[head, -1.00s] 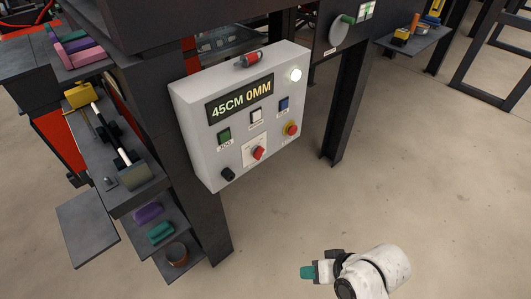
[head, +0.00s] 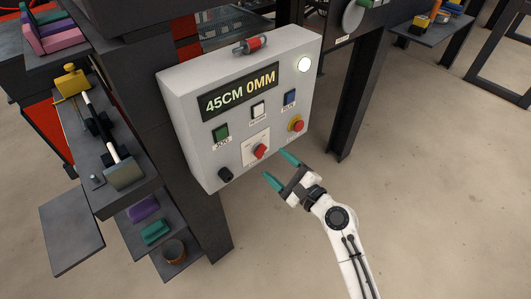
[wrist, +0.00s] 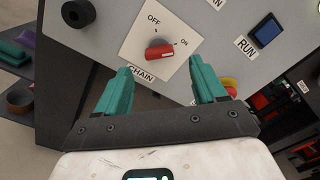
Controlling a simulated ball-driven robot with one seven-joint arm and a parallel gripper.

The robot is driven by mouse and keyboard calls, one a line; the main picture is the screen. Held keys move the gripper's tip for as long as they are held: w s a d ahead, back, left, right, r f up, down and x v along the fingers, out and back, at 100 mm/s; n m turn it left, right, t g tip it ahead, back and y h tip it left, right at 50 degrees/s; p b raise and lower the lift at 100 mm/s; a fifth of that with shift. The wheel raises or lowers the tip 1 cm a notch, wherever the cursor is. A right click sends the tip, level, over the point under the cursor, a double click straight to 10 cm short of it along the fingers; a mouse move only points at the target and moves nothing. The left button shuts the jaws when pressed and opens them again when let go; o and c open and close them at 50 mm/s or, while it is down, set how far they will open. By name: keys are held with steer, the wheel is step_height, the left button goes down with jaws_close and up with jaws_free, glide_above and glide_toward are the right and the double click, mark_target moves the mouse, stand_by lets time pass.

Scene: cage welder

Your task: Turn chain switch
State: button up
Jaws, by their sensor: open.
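The chain switch (head: 260,151) is a red rotary knob on a white plate, low on the front of the grey control box (head: 180,125). In the wrist view the red knob (wrist: 159,52) sits above the word CHAIN, with OFF at upper left and ON at right. Its red grip lies roughly level, its right end toward the ON side. My gripper (head: 278,167) has teal fingers spread apart, just in front of and below the switch, not touching it. In the wrist view the open fingers (wrist: 163,84) stand either side below the knob, with nothing between them.
Beside the switch are a black knob (head: 225,174), a red and yellow emergency button (head: 297,124), a green button (head: 221,133) and a blue button (head: 290,97). A shelf rack with tools and blocks stands left. The floor in front is clear.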

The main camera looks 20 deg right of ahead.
mark_target(263, 154)
steer(key=x, duration=0.5)
steer(key=shift+w+a, duration=0.2)
steer(key=shift+w, duration=0.1)
steer(key=c, duration=1.1)
